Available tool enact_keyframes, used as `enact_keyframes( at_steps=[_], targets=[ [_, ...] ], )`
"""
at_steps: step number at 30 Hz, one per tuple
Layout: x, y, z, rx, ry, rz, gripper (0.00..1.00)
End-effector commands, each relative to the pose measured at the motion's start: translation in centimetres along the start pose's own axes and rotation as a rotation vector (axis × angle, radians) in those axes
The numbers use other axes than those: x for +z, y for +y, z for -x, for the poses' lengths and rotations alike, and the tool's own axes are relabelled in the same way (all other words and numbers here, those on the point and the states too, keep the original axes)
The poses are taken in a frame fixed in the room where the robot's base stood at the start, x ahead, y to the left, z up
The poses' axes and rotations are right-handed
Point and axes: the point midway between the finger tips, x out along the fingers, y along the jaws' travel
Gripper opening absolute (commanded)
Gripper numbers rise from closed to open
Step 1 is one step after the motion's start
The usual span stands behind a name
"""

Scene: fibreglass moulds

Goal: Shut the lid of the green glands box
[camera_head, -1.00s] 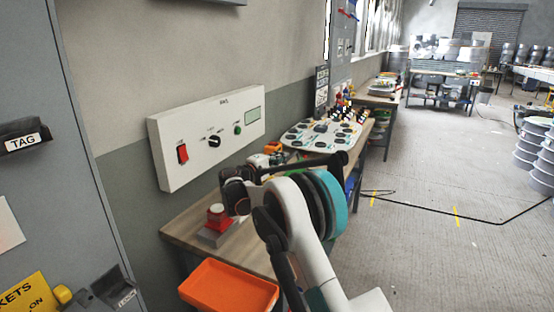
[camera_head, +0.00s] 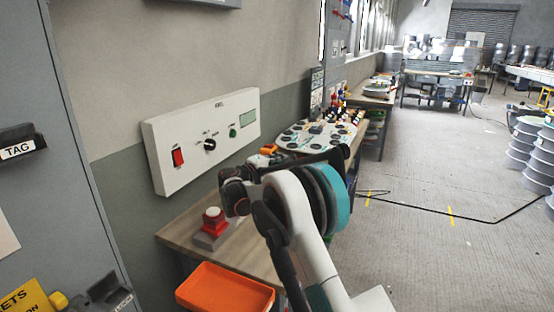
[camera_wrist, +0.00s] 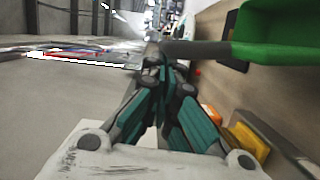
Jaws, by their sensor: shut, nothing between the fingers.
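A bright green box-like object (camera_wrist: 285,30) fills the upper right of the wrist view, cut off by the frame edge. It may be the green glands box; no label shows, and I cannot tell how its lid stands. A dark grey bar (camera_wrist: 200,48) runs from it towards my fingertips; I cannot tell what it belongs to. My gripper (camera_wrist: 168,62) is shut and empty, its teal and grey fingers together, close to the left of the green object. In the head view my own arm hides the gripper, and the green box cannot be made out.
The wooden bench (camera_head: 190,232) holds a red button on a grey base (camera_head: 212,228) and a white board with dark discs (camera_head: 310,135). An orange tray (camera_head: 225,288) is at its near end. A white control panel (camera_head: 203,140) is on the wall. Open floor (camera_head: 420,240) lies right.

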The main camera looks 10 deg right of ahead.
Motion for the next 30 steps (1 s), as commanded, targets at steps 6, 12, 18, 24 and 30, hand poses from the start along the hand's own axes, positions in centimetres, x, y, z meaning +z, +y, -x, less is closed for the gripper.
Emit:
enact_keyframes(
  at_steps=[6,12,18,24,30],
  targets=[
    [1.5,1.0,-0.4,-0.034,-0.001,-0.134,0.00],
    [3.7,1.6,-0.9,-0.081,-0.002,-0.318,0.00],
    [5.9,1.6,-1.5,-0.127,-0.001,-0.503,0.00],
    [8.0,1.2,-2.0,-0.173,-0.002,-0.688,0.00],
    [10.1,0.5,-2.6,-0.219,-0.002,-0.873,0.00]
  ],
)
